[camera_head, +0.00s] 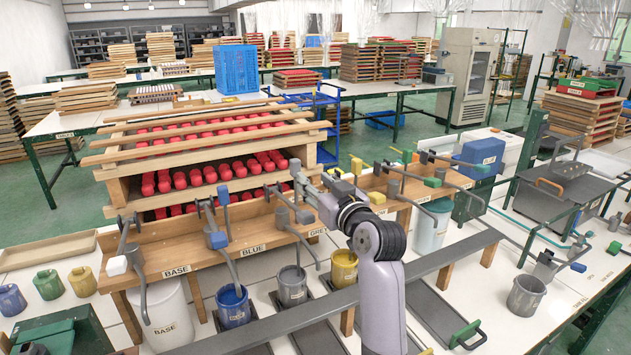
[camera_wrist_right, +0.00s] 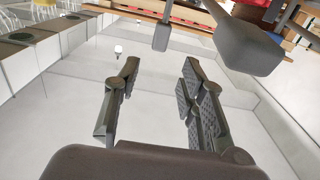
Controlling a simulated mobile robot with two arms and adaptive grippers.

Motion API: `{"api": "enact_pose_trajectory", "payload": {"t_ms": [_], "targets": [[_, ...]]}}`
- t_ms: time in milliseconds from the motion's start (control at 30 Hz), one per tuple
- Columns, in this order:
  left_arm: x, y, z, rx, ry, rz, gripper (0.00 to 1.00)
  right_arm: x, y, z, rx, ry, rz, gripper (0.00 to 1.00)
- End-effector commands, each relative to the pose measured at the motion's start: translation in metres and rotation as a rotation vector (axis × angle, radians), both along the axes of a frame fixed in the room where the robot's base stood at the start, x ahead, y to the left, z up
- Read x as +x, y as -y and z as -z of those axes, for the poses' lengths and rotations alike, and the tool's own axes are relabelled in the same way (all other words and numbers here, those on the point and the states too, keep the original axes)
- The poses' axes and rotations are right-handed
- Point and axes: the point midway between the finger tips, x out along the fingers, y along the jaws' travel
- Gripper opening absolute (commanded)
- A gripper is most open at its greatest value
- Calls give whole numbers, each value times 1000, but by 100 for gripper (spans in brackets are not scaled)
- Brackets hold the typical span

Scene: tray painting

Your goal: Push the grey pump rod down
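The grey pump (camera_head: 282,216) stands on the wooden rack above the GREY label. A grey block (camera_head: 295,167) rises close to the tip of my right gripper (camera_head: 308,187) and seems to be the top of its rod. In the right wrist view, my right gripper (camera_wrist_right: 160,98) is open, with its two fingers apart and nothing between them. A dark grey block (camera_wrist_right: 250,46) on a thin rod is beyond the fingers at upper right, apart from them. Whether it is the grey pump's handle I cannot tell. My left gripper is not in view.
The blue pump (camera_head: 215,238) stands to the left and other pumps stand to the right on the rack. A grey cup (camera_head: 292,287) and a blue cup (camera_head: 233,306) sit below. Red items fill wooden trays (camera_head: 118,190) behind. A grey rail (camera_head: 440,255) crosses in front.

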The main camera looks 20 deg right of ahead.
Motion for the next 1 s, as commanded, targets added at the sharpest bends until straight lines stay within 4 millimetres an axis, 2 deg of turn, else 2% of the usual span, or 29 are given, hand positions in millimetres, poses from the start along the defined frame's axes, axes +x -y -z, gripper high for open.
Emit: {"api": "enact_pose_trajectory", "payload": {"t_ms": [233, 400, 500, 667, 1000], "targets": [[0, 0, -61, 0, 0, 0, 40, 4, 0, -72, -10, -109, -11, 19], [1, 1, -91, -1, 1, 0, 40, 2, 3, -105, -11, -205, -4, 7], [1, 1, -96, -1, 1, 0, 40, 2, 4, -110, -8, -235, -1, 1], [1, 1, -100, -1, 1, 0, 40, 13, 4, -106, -7, -247, 0, 0], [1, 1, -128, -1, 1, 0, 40, 73, 1, -93, -7, -246, -1, 0]]}}
